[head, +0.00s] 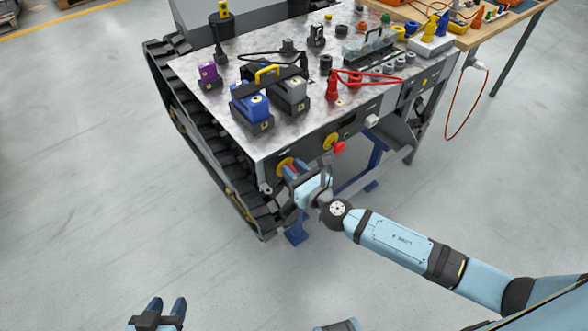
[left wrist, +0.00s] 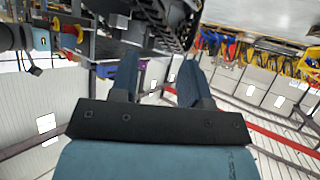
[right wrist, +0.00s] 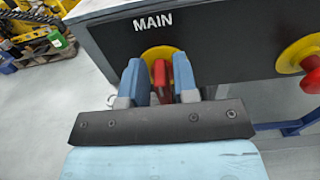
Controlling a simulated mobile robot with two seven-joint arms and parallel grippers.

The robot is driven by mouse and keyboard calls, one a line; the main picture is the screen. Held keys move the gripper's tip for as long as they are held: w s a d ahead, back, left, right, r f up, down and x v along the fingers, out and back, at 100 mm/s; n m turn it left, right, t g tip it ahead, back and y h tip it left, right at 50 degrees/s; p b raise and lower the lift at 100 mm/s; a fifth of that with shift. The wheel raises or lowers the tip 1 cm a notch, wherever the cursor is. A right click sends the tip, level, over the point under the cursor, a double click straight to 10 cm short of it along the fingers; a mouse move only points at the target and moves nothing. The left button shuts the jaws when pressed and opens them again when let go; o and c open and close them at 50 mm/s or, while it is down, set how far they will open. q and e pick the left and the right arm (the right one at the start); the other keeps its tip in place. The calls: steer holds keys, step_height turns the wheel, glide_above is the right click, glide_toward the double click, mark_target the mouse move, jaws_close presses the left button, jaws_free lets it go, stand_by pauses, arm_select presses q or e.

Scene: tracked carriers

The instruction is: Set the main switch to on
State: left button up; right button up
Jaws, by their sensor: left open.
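The main switch shows in the right wrist view as a red handle (right wrist: 159,76) on a round yellow plate (right wrist: 150,54), under the white word MAIN on a black panel. My right gripper (right wrist: 160,88) has its blue fingers on either side of the red handle, with only a narrow gap, and appears shut on it. In the head view the switch's yellow plate (head: 285,163) is partly hidden behind my right gripper (head: 297,172). My left gripper (head: 167,309) is open and empty, low over the floor, far from the switch; it also shows in the left wrist view (left wrist: 155,75).
A red knob on a yellow base (right wrist: 304,60) sits right of the switch on the same panel. The tracked carrier (head: 212,118) bears blue, grey and purple blocks and red parts on top. A wooden table (head: 500,25) stands behind right. The floor at left is clear.

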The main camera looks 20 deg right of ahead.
jaws_close()
